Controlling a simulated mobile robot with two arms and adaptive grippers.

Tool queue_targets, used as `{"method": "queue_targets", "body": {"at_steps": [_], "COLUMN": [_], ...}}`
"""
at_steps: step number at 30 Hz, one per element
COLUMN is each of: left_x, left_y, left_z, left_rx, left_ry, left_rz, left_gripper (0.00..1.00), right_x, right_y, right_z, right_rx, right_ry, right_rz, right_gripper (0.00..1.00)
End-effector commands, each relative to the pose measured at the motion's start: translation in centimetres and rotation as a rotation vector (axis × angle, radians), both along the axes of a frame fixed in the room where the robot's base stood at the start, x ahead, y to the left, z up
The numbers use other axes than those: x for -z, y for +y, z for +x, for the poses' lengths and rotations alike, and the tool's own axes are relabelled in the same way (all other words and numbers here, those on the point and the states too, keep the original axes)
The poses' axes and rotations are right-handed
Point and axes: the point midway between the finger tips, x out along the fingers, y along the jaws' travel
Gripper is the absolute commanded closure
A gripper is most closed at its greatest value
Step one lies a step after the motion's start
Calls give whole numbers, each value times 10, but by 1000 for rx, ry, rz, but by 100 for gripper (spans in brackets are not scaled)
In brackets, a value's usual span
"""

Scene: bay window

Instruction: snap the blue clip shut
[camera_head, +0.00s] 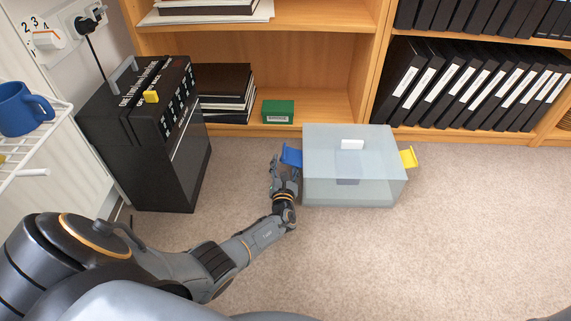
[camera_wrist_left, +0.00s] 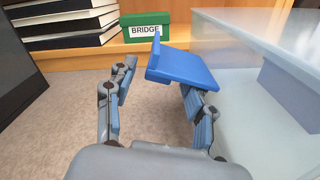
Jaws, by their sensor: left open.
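The blue clip (camera_head: 291,156) sticks out from the left side of a translucent lidded box (camera_head: 355,188) on the carpet; it stands swung out, not flat against the wall. My left gripper (camera_head: 281,174) is low beside the box's left wall, just at the clip. In the left wrist view the clip (camera_wrist_left: 186,67) tilts across the right finger and hides part of it. The fingers of the gripper (camera_wrist_left: 160,88) are apart with nothing held between them. I cannot tell whether the right finger touches the clip. My right gripper is not in view.
A yellow clip (camera_head: 408,157) sticks out on the box's right side. A black case (camera_head: 150,130) stands left of my arm. A bookshelf (camera_head: 330,105) with a green box (camera_head: 278,111) and binders is behind. The carpet in front and right is clear.

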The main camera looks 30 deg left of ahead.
Motion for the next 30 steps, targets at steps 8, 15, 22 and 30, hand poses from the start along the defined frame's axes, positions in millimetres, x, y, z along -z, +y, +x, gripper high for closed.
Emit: {"method": "queue_targets", "body": {"at_steps": [8, 15, 22, 30], "left_x": [1, 0, 0, 0], "left_y": [15, 17, 16, 16], "left_z": [25, 27, 27, 27], "left_rx": [0, 0, 0, 0], "left_ry": [-1, 0, 0, 0], "left_rz": [-1, -1, -1, -1], "left_gripper": [46, 46, 77, 100], "right_x": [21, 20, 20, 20], "right_y": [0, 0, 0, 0], "right_z": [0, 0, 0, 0], "right_rx": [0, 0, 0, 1], "right_ry": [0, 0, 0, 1], "right_rz": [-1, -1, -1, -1], "right_gripper": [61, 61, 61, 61]}}
